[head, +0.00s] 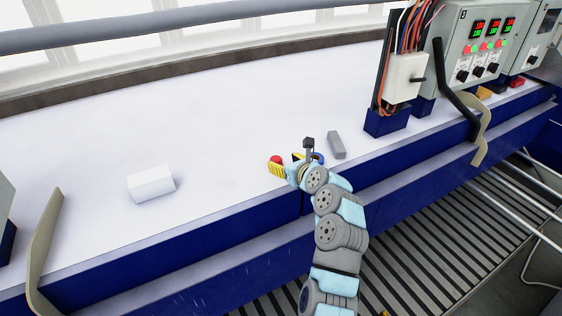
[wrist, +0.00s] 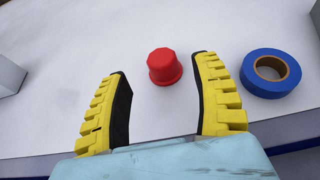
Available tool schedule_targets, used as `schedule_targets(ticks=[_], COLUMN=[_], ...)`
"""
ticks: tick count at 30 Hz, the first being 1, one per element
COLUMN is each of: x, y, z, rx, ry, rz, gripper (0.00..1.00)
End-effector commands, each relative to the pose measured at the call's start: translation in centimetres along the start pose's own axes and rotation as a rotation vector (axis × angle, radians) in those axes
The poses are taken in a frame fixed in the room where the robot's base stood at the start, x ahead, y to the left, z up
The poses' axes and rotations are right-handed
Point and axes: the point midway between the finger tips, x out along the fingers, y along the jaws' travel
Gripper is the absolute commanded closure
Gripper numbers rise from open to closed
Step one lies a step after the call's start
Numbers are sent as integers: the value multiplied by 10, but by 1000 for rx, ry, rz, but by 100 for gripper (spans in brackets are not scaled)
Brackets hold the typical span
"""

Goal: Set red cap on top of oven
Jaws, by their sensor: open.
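The red cap (wrist: 165,67) stands on the white table in the wrist view. It also shows in the head view (head: 276,159), partly hidden by my gripper. My gripper (wrist: 161,80) is open and empty. Its yellow fingers lie either side of the cap as seen from the wrist, with the cap at fingertip level and closer to the right finger. No contact is visible. No thing in view is clearly an oven; a grey cabinet (head: 478,45) with red displays, buttons and knobs stands at the far right in the head view.
A blue tape roll (wrist: 271,73) lies right of the right finger. A white block (head: 152,184) sits on the table (head: 215,105) to the left. A grey block (head: 337,145) lies right of my gripper. A white box with cables (head: 405,76) stands further right. The table behind is clear.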

Motion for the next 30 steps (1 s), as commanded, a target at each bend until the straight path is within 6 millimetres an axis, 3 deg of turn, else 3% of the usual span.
schedule_targets(ticks=[16, 30], x=[-52, -60], y=[0, 0], z=[-1, 0], rx=[0, 0], ry=[0, 1], rz=[-1, 0], gripper=[36, 36])
